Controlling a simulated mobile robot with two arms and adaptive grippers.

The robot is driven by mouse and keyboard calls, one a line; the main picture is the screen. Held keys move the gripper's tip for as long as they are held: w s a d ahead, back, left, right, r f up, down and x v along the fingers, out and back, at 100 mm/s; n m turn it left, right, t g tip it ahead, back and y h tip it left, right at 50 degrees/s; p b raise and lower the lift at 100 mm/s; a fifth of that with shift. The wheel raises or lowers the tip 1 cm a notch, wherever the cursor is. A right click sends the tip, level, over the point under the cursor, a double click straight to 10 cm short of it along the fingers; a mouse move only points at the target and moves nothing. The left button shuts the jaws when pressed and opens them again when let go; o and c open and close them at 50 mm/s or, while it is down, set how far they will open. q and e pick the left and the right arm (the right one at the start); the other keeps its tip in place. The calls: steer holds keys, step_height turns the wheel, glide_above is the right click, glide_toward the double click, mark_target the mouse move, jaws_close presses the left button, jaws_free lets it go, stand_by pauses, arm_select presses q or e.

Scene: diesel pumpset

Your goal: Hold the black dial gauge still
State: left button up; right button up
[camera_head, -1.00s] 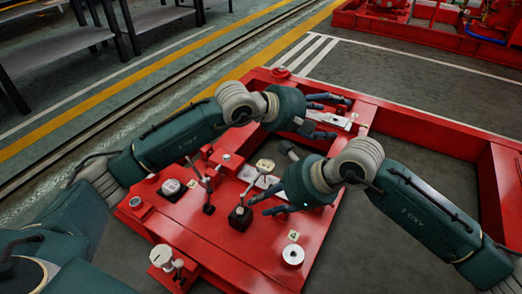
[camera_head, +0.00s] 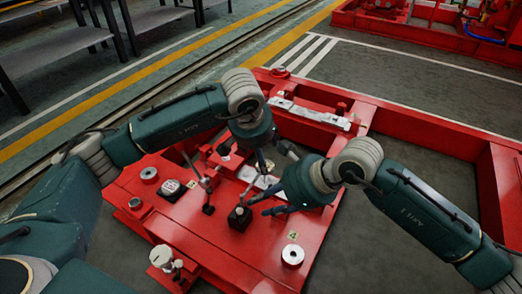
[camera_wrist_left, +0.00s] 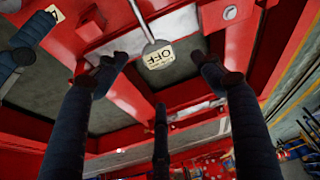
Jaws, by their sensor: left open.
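A black block (camera_head: 239,218) stands on the red machine deck with a thin stem rising from it. I cannot make out a dial face on it, so I cannot tell whether it is the black dial gauge. My right gripper (camera_head: 264,203) is just right of it, its dark fingers pointing left towards it, apart and seemingly empty. My left gripper (camera_head: 264,168) hangs above and behind the block, fingers pointing down. In the left wrist view its fingers (camera_wrist_left: 158,75) are spread open with nothing between them, over an OFF tag (camera_wrist_left: 159,59) and a metal rod.
A smaller dark base (camera_head: 208,209) with thin rods stands left of the block. A white-topped round fitting (camera_head: 170,187) and a white cylinder (camera_head: 161,256) are farther left. A white ring (camera_head: 292,255) sits at the front right. The red frame edges surround the deck.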

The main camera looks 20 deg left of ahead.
arm_select(q)
steer(key=x, duration=0.9)
steer(key=shift+w+d+f, duration=0.1)
steer(key=shift+w+f, duration=0.05)
steer(key=shift+f, duration=0.25)
jaws_close()
steer(key=shift+c, duration=1.4)
jaws_free()
jaws_close()
